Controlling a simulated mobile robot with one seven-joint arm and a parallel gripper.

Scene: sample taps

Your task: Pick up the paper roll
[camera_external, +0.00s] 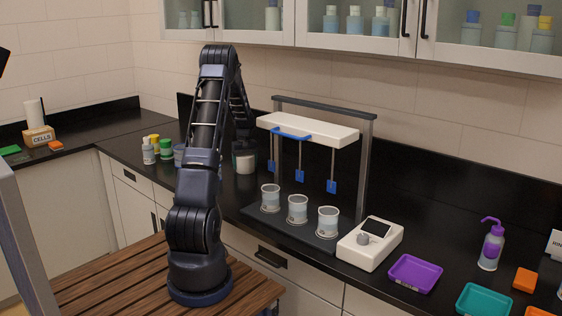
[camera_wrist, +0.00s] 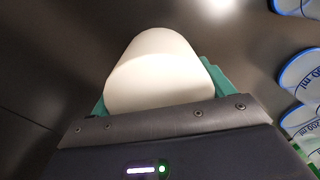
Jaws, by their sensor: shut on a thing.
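The paper roll is a plain white cylinder (camera_wrist: 158,70). In the wrist view it sits between the green fingers of my gripper (camera_wrist: 160,88), which is shut on it. In the external view the white roll (camera_external: 245,163) shows low behind my arm, at the dark end of my gripper (camera_external: 243,150), over the black counter. My arm hides part of that area. I cannot tell whether the roll touches the counter.
A stirrer stand (camera_external: 368,170) with three beakers stands to the right. Several small bottles (camera_external: 149,150) stand left of my arm. A white device (camera_external: 370,245) and purple tray (camera_external: 415,273) lie further right. Cabinets (camera_external: 350,25) hang above. Labelled containers (camera_wrist: 300,75) edge the wrist view.

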